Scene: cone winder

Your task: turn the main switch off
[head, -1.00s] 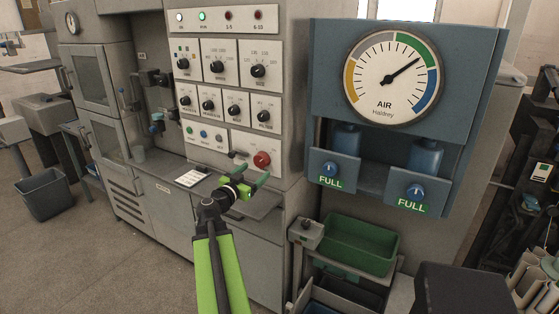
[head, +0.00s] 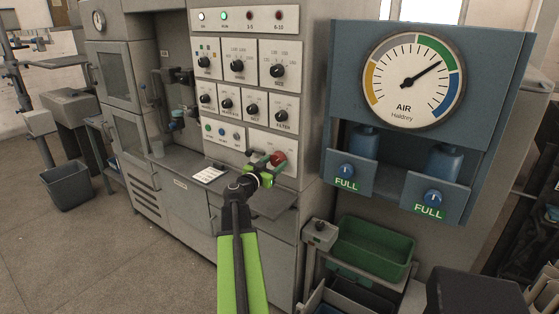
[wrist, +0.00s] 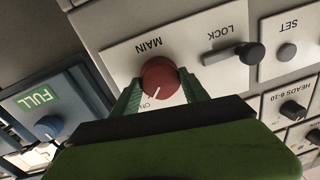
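The main switch is a round red knob (wrist: 158,77) on a white plate marked MAIN, seen upside down in the wrist view. Its white line points at the ON mark. In the head view the red knob (head: 278,158) is at the lower right of the panel. My gripper (head: 266,167) is at the knob. In the wrist view its green fingers (wrist: 160,84) stand apart on either side of the knob, with narrow gaps that suggest it is not clamped. A grey LOCK lever with a dark knob (wrist: 250,53) is beside the switch.
Several black dials and a row of lamps (head: 250,15) are above on the panel. A grey shelf (head: 272,200) juts out below. The blue air unit (head: 345,60) stands to the right, above a green bin (head: 372,247). Open floor lies at left.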

